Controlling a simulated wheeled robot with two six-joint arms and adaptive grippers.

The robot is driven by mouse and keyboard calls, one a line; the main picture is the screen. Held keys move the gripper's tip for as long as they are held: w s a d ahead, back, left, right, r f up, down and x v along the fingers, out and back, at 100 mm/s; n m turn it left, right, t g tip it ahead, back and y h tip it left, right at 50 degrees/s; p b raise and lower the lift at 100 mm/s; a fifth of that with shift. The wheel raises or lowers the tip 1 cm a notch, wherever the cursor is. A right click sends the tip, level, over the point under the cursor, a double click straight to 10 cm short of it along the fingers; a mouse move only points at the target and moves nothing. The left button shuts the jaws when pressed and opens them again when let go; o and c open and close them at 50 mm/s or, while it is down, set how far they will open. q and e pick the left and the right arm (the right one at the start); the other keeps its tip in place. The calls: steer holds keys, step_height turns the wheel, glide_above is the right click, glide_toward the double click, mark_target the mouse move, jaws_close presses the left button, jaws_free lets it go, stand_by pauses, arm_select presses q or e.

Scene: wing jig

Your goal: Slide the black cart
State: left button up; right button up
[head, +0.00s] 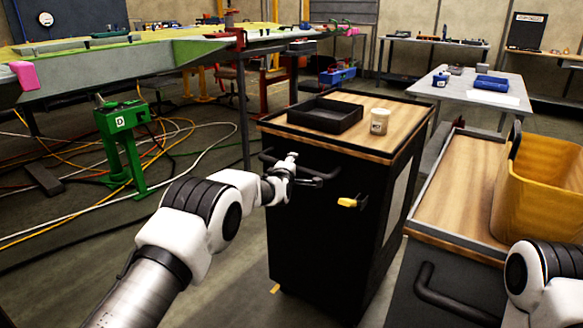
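The black cart (310,246) stands upright in the middle of the head view, with a wooden top (351,140) and a black handle bar (318,176) on its near face. My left gripper (287,170) is at the handle, overlapping its middle part. Whether its fingers are closed around the bar is too small to tell. My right arm shows only as a white and black link at the lower right edge. My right gripper is out of view.
A black tray (325,115) and a small tub (379,121) stand on the cart. A second wood-topped cart (463,187) with a yellow bin (541,190) is close on the right. A green stand (124,147) and loose cables are on the left floor. Bare floor lies left of the cart.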

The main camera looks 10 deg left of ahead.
arm_select(q)
steer(key=s+r, duration=0.2)
steer(key=s, duration=0.9)
steer(key=shift+s, duration=0.4)
